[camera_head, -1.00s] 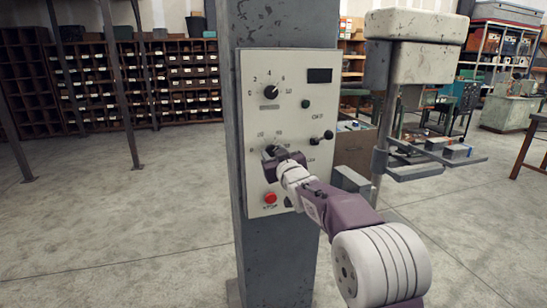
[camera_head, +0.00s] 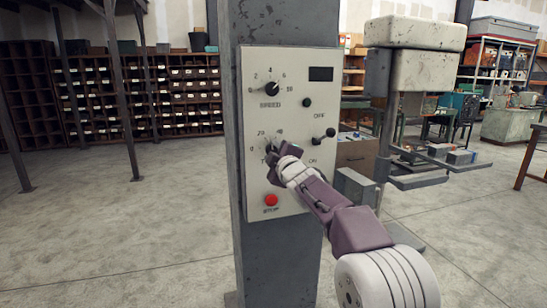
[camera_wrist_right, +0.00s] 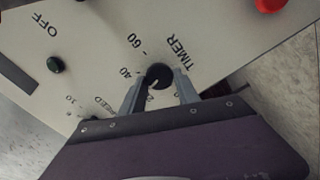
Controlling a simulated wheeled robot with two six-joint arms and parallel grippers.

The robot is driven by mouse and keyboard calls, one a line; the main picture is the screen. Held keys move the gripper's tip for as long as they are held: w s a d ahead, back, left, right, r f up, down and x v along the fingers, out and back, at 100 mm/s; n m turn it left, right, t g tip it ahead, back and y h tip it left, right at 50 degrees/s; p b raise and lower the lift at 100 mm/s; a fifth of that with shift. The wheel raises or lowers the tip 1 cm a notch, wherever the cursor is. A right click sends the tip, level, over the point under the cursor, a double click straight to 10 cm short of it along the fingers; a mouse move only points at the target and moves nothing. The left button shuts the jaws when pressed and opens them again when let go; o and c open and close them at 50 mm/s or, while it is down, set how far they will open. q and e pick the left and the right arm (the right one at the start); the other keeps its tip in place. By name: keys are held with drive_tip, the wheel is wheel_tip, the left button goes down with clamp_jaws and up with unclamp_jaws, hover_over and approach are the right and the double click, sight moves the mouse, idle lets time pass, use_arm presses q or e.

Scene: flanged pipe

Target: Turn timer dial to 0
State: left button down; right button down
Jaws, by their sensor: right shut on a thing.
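The timer dial (camera_head: 271,146) is a small black knob on the lower left of the pale control panel (camera_head: 315,180). It also shows in the right wrist view (camera_wrist_right: 159,75), between the fingertips. A light mark on it appears to point near the 20; the exact angle is hard to tell. The label TIMER and the marks 60 and 40 are readable beside it, and the 0 is beside a finger. My right gripper (camera_head: 274,158) is shut on the dial, one finger on each side (camera_wrist_right: 159,88). My left gripper is not in view.
The speed dial (camera_head: 271,88) is above, with a dark display (camera_head: 320,74) to its right. The panel is on a grey column (camera_head: 280,260). The floor to the left is clear.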

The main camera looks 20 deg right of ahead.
drive_tip(key=shift+f+n+b, duration=0.2)
drive_tip(key=shift+n+b, duration=0.5)
drive_tip(key=shift+n, duration=3.3)
drive_tip(key=shift+f+n+b, duration=0.2)
drive_tip(key=shift+n+b, duration=0.45)
drive_tip(key=shift+n, duration=3.35)
drive_tip(key=c, duration=0.9)
unclamp_jaws()
drive_tip(key=shift+s, duration=0.1)
